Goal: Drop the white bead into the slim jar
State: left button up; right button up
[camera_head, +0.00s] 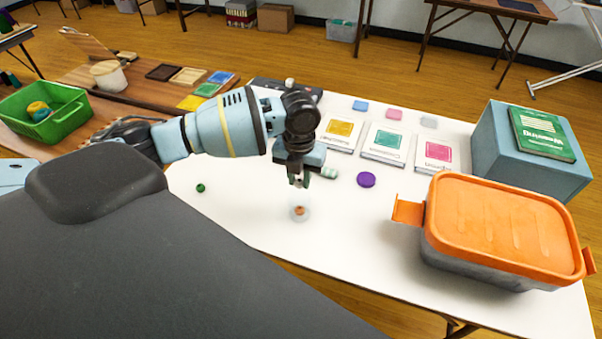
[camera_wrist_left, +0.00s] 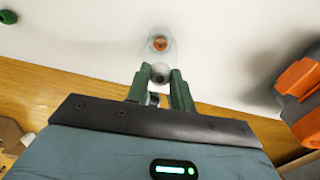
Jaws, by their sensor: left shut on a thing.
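My left gripper (camera_head: 299,183) points down over the white table (camera_head: 240,215). In the left wrist view its green fingers (camera_wrist_left: 160,80) are shut on the white bead (camera_wrist_left: 158,70). The bead is hard to make out in the head view. The slim jar (camera_head: 300,217) is clear and stands on the table just below the fingertips, with an orange bead (camera_head: 299,210) inside. In the left wrist view the jar (camera_wrist_left: 172,50) appears just beyond the held bead, which is apart from the orange bead. My right gripper is not in view.
A grey box with an orange lid (camera_head: 500,225) stands at right. A purple disc (camera_head: 366,180), a green bead (camera_head: 201,188) and a pale green cylinder (camera_head: 329,172) lie near the jar. Flat packets (camera_head: 384,142) lie behind.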

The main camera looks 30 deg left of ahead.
aim_at(300, 204)
pick_arm(q)
jog(key=shift+f, duration=0.15)
dwell(0.3)
jog(key=shift+f, duration=0.75)
dwell(0.4)
dwell(0.5)
jog(key=shift+f, duration=0.35)
jog(key=o, duration=1)
jog(key=shift+o, duration=0.2)
